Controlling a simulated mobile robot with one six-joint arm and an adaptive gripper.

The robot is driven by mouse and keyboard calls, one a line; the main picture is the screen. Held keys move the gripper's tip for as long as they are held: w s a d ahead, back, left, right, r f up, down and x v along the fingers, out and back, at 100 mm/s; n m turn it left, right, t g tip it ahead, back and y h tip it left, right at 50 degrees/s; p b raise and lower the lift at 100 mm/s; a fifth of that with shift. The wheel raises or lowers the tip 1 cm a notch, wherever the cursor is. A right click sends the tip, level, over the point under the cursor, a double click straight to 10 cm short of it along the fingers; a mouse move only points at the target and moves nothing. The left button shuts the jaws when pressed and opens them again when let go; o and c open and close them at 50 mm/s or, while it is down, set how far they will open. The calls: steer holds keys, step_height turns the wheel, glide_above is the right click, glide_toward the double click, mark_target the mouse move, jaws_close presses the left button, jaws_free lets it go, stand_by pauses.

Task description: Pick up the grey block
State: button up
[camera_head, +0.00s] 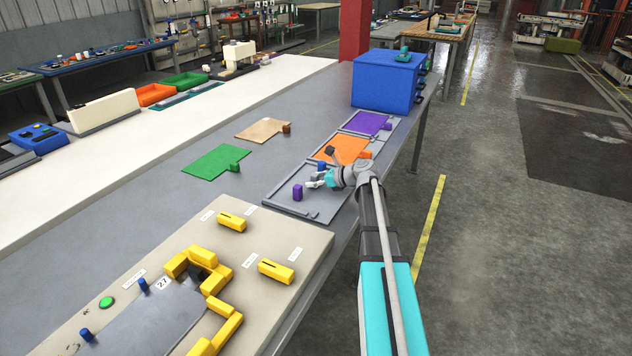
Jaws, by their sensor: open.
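A dark grey or black block (330,151) lies tilted at the left edge of the orange mat (350,149); it is small, and I cannot be sure it is the grey block. My gripper (312,180) is open, with its fingers pointing left over the near section of the grey tray (325,212). A purple block (297,192) stands upright just left of and below the fingertips, seemingly apart from them. A blue block (321,165) stands just behind the fingers and is partly hidden by them. The gripper holds nothing that I can see.
An orange block (366,154) and a second purple block (386,127) stand on the right. Left are a green mat (212,160) with a green block (234,167) and a brown mat. A blue box (386,80) stands behind; the press with yellow parts (232,221) is in front.

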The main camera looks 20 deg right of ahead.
mark_target(315, 174)
jaws_close()
steer(key=shift+r, duration=0.2)
stand_by(0.4)
step_height(315, 174, up, 3)
steer(key=p, duration=0.3)
steer(key=s+a+r+p, duration=0.1)
steer(key=s+r+p, duration=0.8)
steer(key=s, duration=0.5)
steer(key=shift+a+r+p, duration=0.3)
steer(key=shift+a+p, duration=0.05)
steer(key=shift+p, duration=0.15)
